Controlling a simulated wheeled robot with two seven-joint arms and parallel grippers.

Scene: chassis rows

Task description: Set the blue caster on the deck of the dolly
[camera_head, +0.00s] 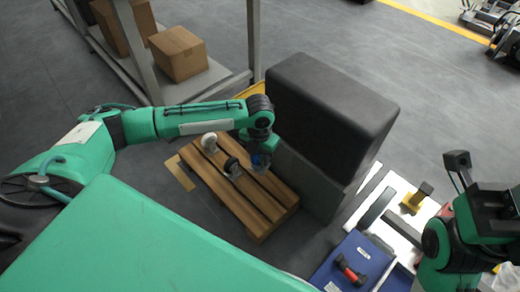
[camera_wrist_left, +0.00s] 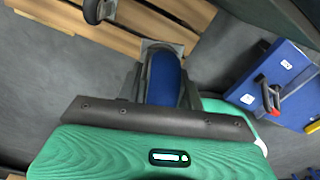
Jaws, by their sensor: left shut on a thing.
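My left gripper (camera_head: 262,158) is shut on the blue caster (camera_head: 258,161), over the right side of a slatted wooden platform (camera_head: 262,222). In the left wrist view the blue wheel (camera_wrist_left: 164,78) sits between the fingers, with a grey metal bracket around it. A white caster (camera_head: 209,142) and a dark-wheeled caster (camera_head: 232,168) stand on the slats; a grey one also shows in the wrist view (camera_wrist_left: 95,10). I cannot tell for sure which thing is the dolly. My right arm (camera_head: 455,235) is at the lower right; I cannot make out its gripper.
A large dark padded block (camera_head: 332,100) on a grey base stands right of the slats. A blue box (camera_head: 335,272) with a red and black handle and a white platform (camera_head: 385,232) lie at lower right. A shelf with cardboard boxes (camera_head: 178,53) is at the back left.

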